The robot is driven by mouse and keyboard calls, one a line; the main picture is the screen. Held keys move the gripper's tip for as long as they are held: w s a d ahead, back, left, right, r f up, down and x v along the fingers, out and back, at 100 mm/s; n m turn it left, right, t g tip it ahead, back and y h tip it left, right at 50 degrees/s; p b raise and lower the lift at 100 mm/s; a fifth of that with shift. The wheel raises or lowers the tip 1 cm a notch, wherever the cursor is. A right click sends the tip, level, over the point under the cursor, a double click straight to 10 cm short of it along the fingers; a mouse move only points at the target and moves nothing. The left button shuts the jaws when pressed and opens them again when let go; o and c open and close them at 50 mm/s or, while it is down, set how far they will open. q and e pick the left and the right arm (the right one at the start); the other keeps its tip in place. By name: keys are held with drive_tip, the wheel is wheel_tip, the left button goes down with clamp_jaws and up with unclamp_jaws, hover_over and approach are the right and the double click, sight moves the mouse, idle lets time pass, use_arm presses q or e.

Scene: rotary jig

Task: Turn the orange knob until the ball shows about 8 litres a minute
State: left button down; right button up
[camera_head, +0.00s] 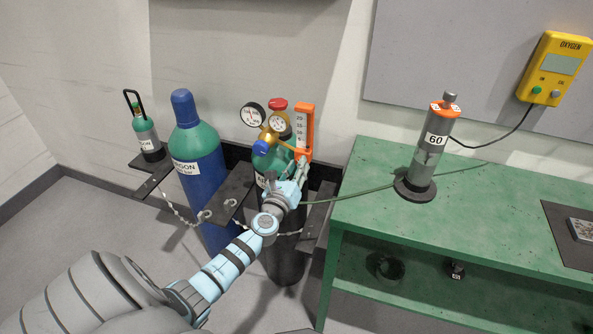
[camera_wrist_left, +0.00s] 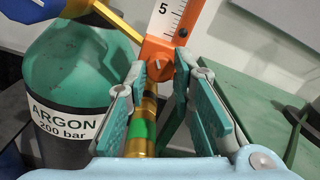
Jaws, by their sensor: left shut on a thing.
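The orange knob (camera_wrist_left: 160,66) is at the flowmeter's base. My left gripper (camera_head: 300,164) reaches it from the front; in the wrist view its fingertips (camera_wrist_left: 161,72) are on either side of the knob, shut on it. My right gripper is not in view.
A brass regulator with gauges (camera_head: 253,114) and a blue knob is left of the flowmeter. A blue argon cylinder (camera_head: 198,165) stands left, chained. A green bench (camera_head: 375,220) is on the right, with a grey cylinder (camera_head: 428,152) on it. A yellow oxygen meter (camera_head: 555,68) hangs on the wall.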

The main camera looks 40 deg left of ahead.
use_arm(q)
drive_tip(key=n+b, duration=0.2)
drive_tip(key=n, duration=0.3)
drive_tip(key=shift+f+n, duration=0.15)
drive_tip(key=shift+n, duration=0.15)
drive_tip(key=n+b, duration=0.1)
drive_tip(key=n, duration=0.4)
drive_tip(key=shift+b, duration=0.35)
drive_tip(key=c, duration=1.4)
unclamp_jaws()
drive_tip(key=shift+o, duration=0.2)
